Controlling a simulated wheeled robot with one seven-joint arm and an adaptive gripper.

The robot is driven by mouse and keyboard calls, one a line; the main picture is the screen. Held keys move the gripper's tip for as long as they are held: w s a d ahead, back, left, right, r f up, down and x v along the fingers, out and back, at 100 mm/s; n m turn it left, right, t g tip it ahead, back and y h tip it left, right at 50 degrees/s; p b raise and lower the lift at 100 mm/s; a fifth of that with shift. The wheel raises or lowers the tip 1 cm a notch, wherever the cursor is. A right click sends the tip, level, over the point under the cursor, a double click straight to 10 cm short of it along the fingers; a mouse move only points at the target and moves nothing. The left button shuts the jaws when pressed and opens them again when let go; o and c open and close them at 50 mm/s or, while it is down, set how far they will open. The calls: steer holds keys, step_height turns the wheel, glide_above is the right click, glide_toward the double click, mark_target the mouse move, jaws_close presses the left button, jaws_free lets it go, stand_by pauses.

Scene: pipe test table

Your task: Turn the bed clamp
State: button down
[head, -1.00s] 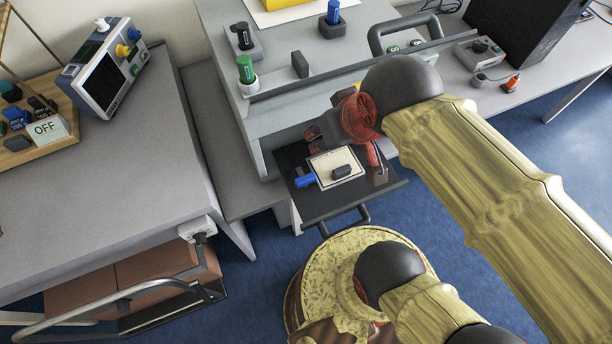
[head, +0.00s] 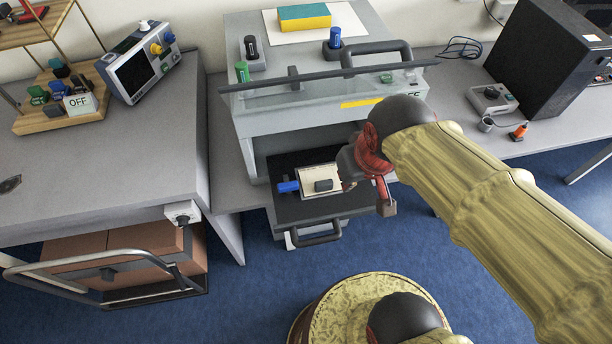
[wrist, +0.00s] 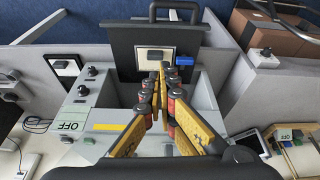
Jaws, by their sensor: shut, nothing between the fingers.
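The bed is a dark pulled-out tray (head: 290,212) low on the front of the grey machine. A pale plate (head: 308,175) with a small dark block (head: 323,185) lies on it. A blue piece (head: 289,187), which looks like the bed clamp, sits at the plate's left edge. In the wrist view the blue clamp (wrist: 184,61) shows just right of the plate. My gripper (head: 386,207) is right of the plate in the head view, apart from the clamp. In the wrist view its fingers (wrist: 161,70) are together and empty, pointing toward the plate.
The grey machine (head: 300,128) has a long dark bar handle across its front and a tray handle (head: 318,233) below. A side table (head: 110,180) stands left, with a meter (head: 145,68) and an OFF card (head: 80,103). A black box (head: 550,65) stands right. Blue floor lies in front.

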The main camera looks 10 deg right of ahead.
steer(key=shift+m, duration=0.5)
steer(key=w+a+f, duration=0.2)
steer(key=w+f, duration=0.6)
steer(key=f, duration=0.2)
steer(key=w+a+f, duration=0.2)
steer(key=w+f, duration=0.6)
steer(key=f, duration=0.1)
steer(key=w+a+f, duration=0.2)
steer(key=w+f, duration=0.6)
steer(key=f, duration=0.2)
steer(key=shift+f+b, duration=0.3)
steer(key=shift+f, duration=0.05)
